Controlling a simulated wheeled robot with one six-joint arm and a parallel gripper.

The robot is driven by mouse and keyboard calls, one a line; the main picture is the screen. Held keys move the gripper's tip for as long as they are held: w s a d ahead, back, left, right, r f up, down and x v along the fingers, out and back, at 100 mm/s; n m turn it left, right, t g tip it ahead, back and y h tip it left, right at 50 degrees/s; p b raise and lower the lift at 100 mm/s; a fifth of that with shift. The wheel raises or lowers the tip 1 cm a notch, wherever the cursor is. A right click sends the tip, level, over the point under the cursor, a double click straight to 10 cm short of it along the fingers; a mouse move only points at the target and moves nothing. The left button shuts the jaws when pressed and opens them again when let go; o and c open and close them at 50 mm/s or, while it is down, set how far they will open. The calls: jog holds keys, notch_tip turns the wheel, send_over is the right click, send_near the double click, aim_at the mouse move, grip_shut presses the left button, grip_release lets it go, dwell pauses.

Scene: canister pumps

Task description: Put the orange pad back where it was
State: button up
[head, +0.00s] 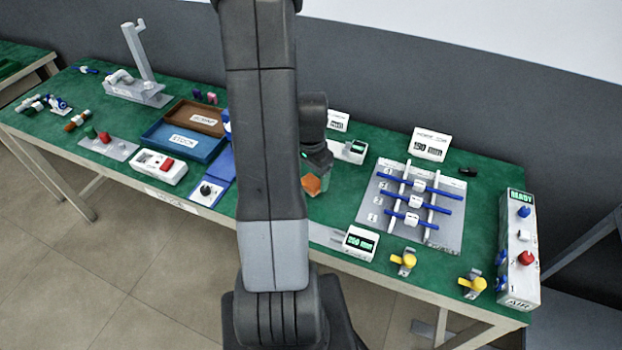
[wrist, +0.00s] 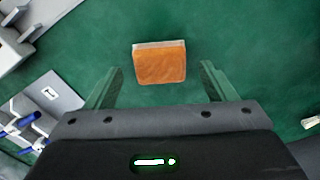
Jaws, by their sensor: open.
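The orange pad (wrist: 160,66) is a small block with an orange face and a pale edge. In the wrist view it lies on the green table top, ahead of and between the two fingers of my gripper (wrist: 160,84). The fingers are apart and do not touch it. In the head view the pad (head: 311,186) shows just below my gripper (head: 318,172), and my own arm covers the table to its left. I cannot tell the exact height of the fingers above the table.
To the right stands a grey rack (head: 449,238) with blue rods, beside a small display box (head: 361,243). A white device (head: 350,151) is behind the pad. A blue tray (head: 178,144) and brown tray (head: 195,117) lie left. Bare green table surrounds the pad.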

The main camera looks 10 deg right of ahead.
aim_at(311, 182)
notch_tip(311, 182, up, 9)
jog(key=shift+r, duration=0.2)
dwell(0.4)
notch_tip(311, 182, down, 12)
jog(key=shift+f, duration=0.1)
jog(key=shift+r, duration=1)
